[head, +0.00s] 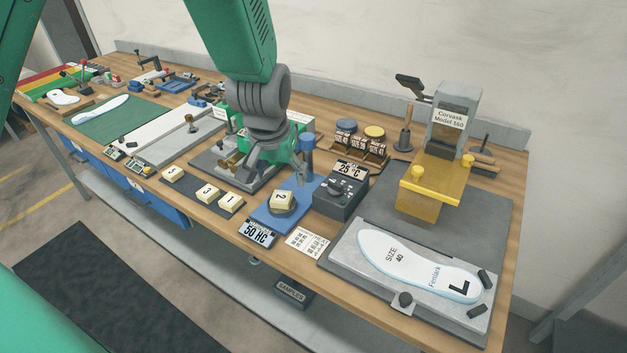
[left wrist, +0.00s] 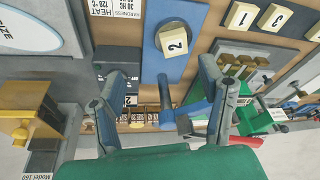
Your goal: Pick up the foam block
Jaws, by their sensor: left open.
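Several small cream foam blocks carry printed numbers. Block 2 (head: 282,200) sits on the round grey platen of the blue tester (head: 303,197). It also shows in the left wrist view (left wrist: 174,41), beyond the fingertips. Block 1 (head: 230,203), block 3 (head: 207,192) and another block (head: 172,173) lie in a row on a dark strip to the left. My left gripper (head: 262,166) hangs above the bench, behind and to the left of block 2. Its fingers (left wrist: 162,70) are spread with nothing held between them. My right gripper is out of view.
The tester's blue post (head: 307,160) rises close to my left gripper. A yellow press (head: 430,185) and an insole plate (head: 345,260) fill the right end. The bench's front edge is near block 2.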

